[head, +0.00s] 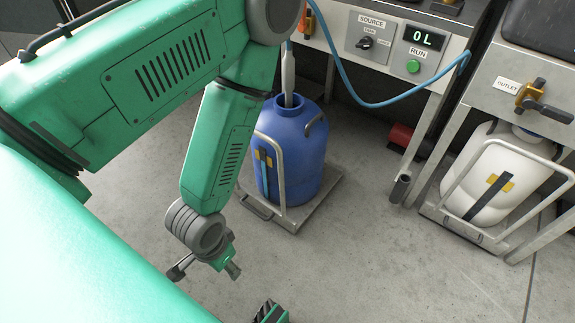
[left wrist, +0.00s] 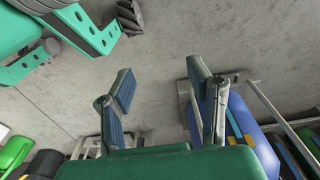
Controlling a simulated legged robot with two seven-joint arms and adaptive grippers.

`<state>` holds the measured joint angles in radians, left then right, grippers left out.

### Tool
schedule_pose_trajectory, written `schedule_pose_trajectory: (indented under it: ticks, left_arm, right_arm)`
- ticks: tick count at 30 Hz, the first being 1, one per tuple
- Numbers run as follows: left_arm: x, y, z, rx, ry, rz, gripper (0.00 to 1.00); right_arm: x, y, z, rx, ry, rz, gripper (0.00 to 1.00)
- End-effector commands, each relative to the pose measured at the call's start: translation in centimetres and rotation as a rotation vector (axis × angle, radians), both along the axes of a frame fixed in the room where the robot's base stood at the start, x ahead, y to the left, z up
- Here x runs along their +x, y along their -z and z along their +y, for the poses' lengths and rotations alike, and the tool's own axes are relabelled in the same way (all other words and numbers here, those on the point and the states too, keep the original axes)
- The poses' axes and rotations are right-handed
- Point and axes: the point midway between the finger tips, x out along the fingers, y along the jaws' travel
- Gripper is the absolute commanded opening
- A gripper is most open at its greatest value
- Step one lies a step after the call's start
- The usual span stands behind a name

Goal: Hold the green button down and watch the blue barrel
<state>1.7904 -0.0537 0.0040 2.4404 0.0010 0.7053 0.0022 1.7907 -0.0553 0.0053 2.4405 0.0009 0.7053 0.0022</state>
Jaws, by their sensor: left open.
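The green button (head: 413,66) sits under the RUN label on a grey panel, below a display (head: 424,38) reading 0L. Nothing touches the button. The blue barrel (head: 295,150) stands upright on a metal carrier, with a pale nozzle in its open neck. It shows partly in the left wrist view (left wrist: 238,120). My left gripper (head: 207,270) is open and empty, low in front of the barrel; its spread fingers show in the left wrist view (left wrist: 160,75). My right gripper (head: 270,312) shows only in part at the bottom edge, its jaw opening unclear.
A SOURCE knob (head: 366,42) is left of the button. A blue hose (head: 375,103) hangs below the panel. A white barrel (head: 495,172) stands in a frame at right, under an OUTLET valve (head: 540,102). A red cylinder (head: 402,136) lies on the floor. The front floor is clear.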

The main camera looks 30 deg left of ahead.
Motion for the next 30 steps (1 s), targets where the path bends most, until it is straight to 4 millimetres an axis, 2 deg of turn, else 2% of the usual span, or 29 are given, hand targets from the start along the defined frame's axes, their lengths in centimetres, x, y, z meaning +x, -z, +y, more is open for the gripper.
schedule_pose_trajectory:
  ticks: [9, 11, 13, 14, 30]
  left_arm:
    - [-0.05, -0.04, -0.05, -0.001, 0.001, 0.001, 0.46]
    - [-0.06, -0.03, -0.07, -0.001, 0.002, 0.001, 0.28]
    - [-0.06, -0.03, -0.07, -0.001, 0.002, 0.001, 0.04]
    - [-0.06, -0.03, -0.07, -0.001, 0.002, 0.001, 0.00]
    - [-0.09, -0.02, -0.04, -0.001, 0.001, 0.002, 0.00]
  right_arm:
    - [-0.06, -0.03, -0.04, -0.001, 0.001, 0.001, 0.51]
    - [-0.07, -0.02, -0.05, -0.001, 0.001, 0.002, 0.51]
    - [-0.08, -0.02, -0.06, -0.001, 0.001, 0.002, 0.51]
    - [-0.09, -0.02, -0.06, -0.001, 0.002, 0.002, 0.51]
    - [-0.09, -0.01, -0.03, 0.000, 0.001, 0.002, 0.51]
